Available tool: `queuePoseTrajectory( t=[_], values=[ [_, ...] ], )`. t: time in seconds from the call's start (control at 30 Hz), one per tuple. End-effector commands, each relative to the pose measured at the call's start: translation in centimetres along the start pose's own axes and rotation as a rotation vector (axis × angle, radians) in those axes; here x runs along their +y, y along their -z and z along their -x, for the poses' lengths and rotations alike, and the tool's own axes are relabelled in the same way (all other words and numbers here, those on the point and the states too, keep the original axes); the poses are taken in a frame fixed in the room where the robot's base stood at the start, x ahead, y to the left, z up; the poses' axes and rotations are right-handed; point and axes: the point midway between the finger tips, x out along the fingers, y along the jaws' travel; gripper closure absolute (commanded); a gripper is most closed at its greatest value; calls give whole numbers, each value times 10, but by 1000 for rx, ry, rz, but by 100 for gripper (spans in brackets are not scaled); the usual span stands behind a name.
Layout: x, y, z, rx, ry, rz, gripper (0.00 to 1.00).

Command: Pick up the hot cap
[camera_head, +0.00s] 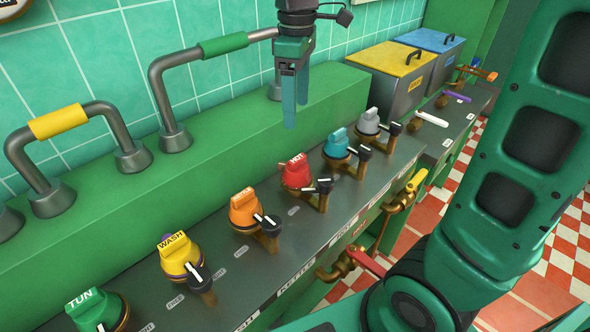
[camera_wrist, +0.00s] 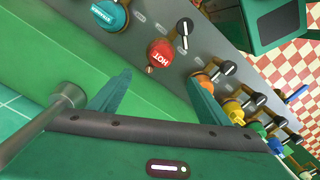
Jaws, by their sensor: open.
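The hot cap (camera_head: 296,172) is red with a white HOT label and sits on a brass fitting on the grey panel, beside a black-handled knob. It also shows in the wrist view (camera_wrist: 160,54), just beyond the fingertips and roughly between them. Nothing hides the cap's top.
A teal cap (camera_head: 337,143) and an orange cap (camera_head: 243,207) flank it, each with a black-handled knob. A yellow WASH cap (camera_head: 178,254) and green TUN cap (camera_head: 92,309) stand nearer. A green ledge (camera_head: 225,133) with bent pipes (camera_head: 160,95) runs behind. A yellow-lidded bin (camera_head: 397,75) stands beyond.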

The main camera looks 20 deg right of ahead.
Motion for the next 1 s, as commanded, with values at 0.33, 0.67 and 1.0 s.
queuePoseTrajectory(
  t=[0.33,0.67,1.0],
  values=[
    [-1,2,-31,-1,1,605,29],
    [-2,2,-51,3,1,1013,29],
    [-3,2,-85,2,5,1064,29]
  ],
)
